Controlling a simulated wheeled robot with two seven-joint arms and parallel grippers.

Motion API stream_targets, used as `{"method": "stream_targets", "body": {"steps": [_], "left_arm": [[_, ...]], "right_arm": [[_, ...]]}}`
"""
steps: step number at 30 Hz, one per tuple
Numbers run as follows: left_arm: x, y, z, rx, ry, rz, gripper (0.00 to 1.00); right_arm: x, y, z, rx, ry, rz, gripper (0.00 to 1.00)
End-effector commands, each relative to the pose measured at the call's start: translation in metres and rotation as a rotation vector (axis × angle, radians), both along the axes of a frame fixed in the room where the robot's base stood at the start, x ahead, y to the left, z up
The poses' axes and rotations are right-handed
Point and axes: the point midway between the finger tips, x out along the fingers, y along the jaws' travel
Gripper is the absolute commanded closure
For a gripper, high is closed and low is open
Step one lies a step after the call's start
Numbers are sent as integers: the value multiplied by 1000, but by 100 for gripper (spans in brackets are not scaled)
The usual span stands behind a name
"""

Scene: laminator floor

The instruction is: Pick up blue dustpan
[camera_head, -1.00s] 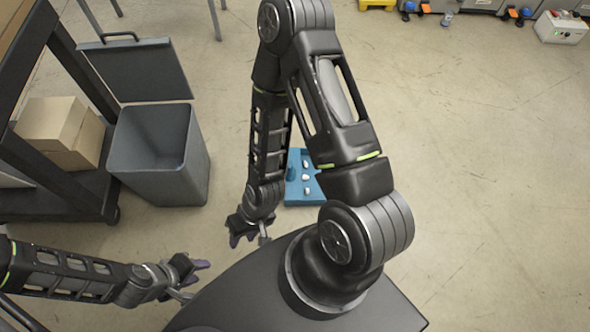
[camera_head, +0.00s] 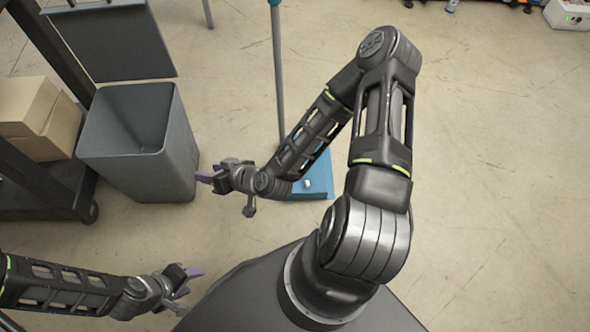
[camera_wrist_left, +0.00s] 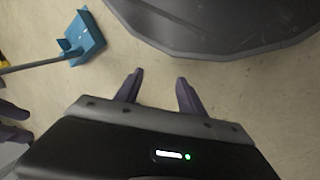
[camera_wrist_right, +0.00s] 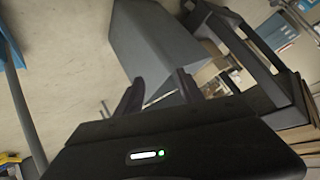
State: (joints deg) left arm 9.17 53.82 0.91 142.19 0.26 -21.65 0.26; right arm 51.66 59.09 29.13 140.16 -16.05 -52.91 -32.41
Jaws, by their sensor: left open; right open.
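The blue dustpan (camera_head: 318,178) lies on the floor in the head view, partly hidden behind my right forearm. Its long grey upright handle (camera_head: 277,70) rises behind that arm, and a small white piece shows on the pan. The dustpan (camera_wrist_left: 86,40) is also at upper left in the left wrist view. A blue edge and the grey handle (camera_wrist_right: 22,85) show at left in the right wrist view. My right gripper (camera_head: 206,177) is open and empty, left of the dustpan and pointing towards the bin. My left gripper (camera_head: 192,282) is open and empty, low at left, apart from the dustpan.
A grey bin (camera_head: 143,150) with its lid raised stands left of my right gripper. A dark shelf unit with cardboard boxes (camera_head: 38,118) stands at far left. The floor to the right of my right arm is clear.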

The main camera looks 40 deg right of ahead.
Motion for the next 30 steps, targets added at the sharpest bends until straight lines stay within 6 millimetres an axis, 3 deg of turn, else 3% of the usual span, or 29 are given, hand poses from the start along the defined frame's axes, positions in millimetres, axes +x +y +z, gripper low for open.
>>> {"method": "stream_targets", "body": {"steps": [1, 3, 6, 9, 12, 17, 26, 30], "left_arm": [[2, 1, -52, 3, -4, 5, 53], [5, 3, -83, 6, -10, 9, 53], [8, 5, -120, 9, -15, 16, 53], [10, 6, -144, 12, -20, 21, 53], [12, 7, -155, 14, -24, 24, 53], [13, 8, -159, 15, -26, 26, 53], [13, 8, -157, 15, -26, 26, 53], [13, 8, -160, 15, -26, 26, 53]], "right_arm": [[20, -34, -34, -38, -97, -84, 55], [43, -83, -35, -119, -234, -196, 55], [57, -158, -31, -255, -388, -362, 55], [54, -218, -21, -380, -487, -498, 55], [46, -255, -11, -462, -538, -586, 55], [40, -277, -2, -518, -565, -640, 55], [40, -278, -1, -519, -565, -641, 55], [50, -281, -1, -522, -567, -637, 55]]}}
